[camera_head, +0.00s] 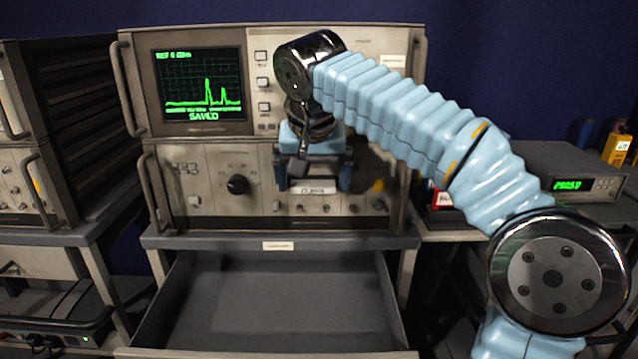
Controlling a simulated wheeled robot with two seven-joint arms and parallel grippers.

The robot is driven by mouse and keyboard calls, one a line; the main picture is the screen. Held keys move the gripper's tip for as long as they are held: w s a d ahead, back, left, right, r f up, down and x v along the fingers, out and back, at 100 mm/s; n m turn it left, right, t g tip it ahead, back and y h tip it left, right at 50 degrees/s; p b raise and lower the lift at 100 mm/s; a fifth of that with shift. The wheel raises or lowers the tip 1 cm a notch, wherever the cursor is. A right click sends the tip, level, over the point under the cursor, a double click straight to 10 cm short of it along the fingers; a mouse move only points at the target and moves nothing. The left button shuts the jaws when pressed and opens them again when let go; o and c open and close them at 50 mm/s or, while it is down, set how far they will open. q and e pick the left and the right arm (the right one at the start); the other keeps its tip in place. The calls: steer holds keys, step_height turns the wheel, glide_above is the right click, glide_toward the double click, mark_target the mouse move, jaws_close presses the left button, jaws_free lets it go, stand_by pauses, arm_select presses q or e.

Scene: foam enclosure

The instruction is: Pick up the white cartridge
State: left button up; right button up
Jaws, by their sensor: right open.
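My right arm reaches in from the right, and my right gripper (312,180) hangs in front of the lower instrument's face. Its two dark blue fingers are apart. A small white piece with dark marking, seemingly the white cartridge (312,188), shows between the fingers, near the instrument's front panel. I cannot tell whether the fingers touch it or how far it sits in the panel; my gripper hides the area above it. My left gripper is out of view.
An instrument with a green trace screen (199,84) stands above the lower panel with its black knob (237,184). An empty open drawer (270,300) juts out below. Metal handles flank the instruments. A small meter (580,184) and yellow box (617,149) are at right.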

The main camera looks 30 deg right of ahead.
steer(key=shift+c, duration=0.5)
steer(key=c, duration=0.8)
steer(key=shift+o, duration=0.2)
